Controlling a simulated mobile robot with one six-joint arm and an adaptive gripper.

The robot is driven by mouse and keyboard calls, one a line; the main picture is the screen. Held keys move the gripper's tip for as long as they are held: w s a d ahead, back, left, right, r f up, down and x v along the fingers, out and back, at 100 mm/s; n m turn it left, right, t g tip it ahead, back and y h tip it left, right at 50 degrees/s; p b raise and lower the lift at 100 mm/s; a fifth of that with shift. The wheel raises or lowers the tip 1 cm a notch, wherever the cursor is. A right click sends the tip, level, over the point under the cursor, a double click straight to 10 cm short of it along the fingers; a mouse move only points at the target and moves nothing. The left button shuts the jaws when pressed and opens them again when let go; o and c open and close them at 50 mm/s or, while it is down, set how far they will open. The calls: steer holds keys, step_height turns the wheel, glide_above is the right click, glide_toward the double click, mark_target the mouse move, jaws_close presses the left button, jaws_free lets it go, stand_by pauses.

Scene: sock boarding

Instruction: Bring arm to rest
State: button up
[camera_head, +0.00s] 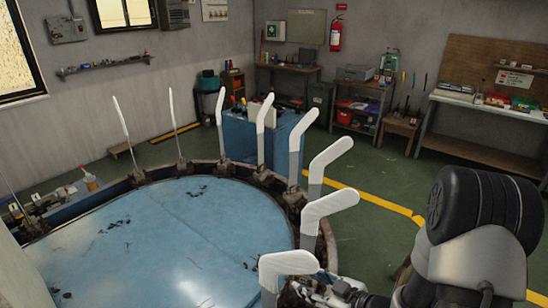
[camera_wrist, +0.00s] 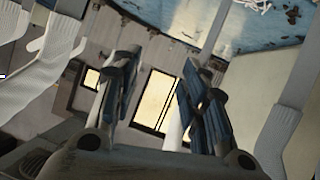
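Several upright foot-shaped boards stand around the rim of a round blue table (camera_head: 160,245). The nearest board (camera_head: 288,262) has a white foot part and a grey stem. Another board (camera_head: 330,205) stands just behind it. My gripper (camera_head: 335,292) is partly in view at the bottom edge, close to the right of the nearest board. In the wrist view its two fingers (camera_wrist: 160,65) are apart, with nothing clearly held between them. A white ribbed sock-like form (camera_wrist: 45,65) shows at the left there, and another form (camera_wrist: 285,125) at the right.
A blue cabinet (camera_head: 240,135) stands behind the table. A workbench (camera_head: 485,110) and small shelves (camera_head: 358,105) line the far wall. Green floor with yellow lines is open between the table and the benches.

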steer(key=w+d+r+m+h, duration=0.2)
steer(key=w+d+r+h, duration=0.1)
steer(key=d+r+h, duration=0.4)
steer(key=s+d+r+m+h, duration=0.35)
steer(key=s+r, duration=0.25)
steer(key=r, duration=0.3)
steer(key=s+a+r+m+g, duration=0.2)
steer(key=s+a, duration=0.1)
steer(key=s, duration=0.8)
steer(key=s+a+r+m+g+y, duration=0.1)
steer(key=s+a+r+m+g, duration=0.2)
steer(key=s, duration=0.7)
steer(key=shift+s+a+r, duration=0.25)
steer(key=shift+s+r, duration=0.1)
steer(key=shift+s, duration=0.05)
steer(key=shift+y, duration=0.25)
